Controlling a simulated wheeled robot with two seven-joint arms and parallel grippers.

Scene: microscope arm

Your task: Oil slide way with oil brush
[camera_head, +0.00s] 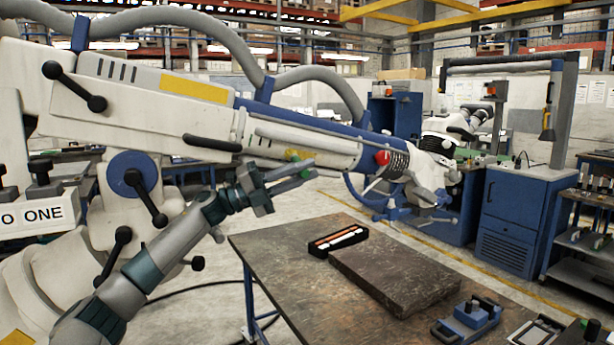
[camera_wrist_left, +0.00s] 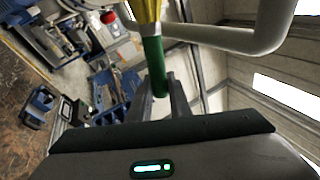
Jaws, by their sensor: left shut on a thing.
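My left gripper (camera_head: 308,168) is raised beside the large white and blue microscope arm (camera_head: 200,105). It is shut on the oil brush, whose green handle (camera_wrist_left: 155,68) stands between the fingers in the left wrist view. The brush's yellow part (camera_wrist_left: 146,12) is at the top edge of that view, cut off. In the head view the brush is small and partly hidden by the fingers, close to the light rail-like part (camera_head: 310,146) along the arm's front section. I cannot tell whether this is the slide way, or whether the brush touches it. My right gripper is not in view.
Below is a table (camera_head: 270,255) with a dark stone slab (camera_head: 395,268), a black tray (camera_head: 338,241) holding slim tools, and a blue device (camera_head: 470,318). A red knob (camera_head: 382,157) sits at the arm's far end. Blue cabinets (camera_head: 515,220) stand behind.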

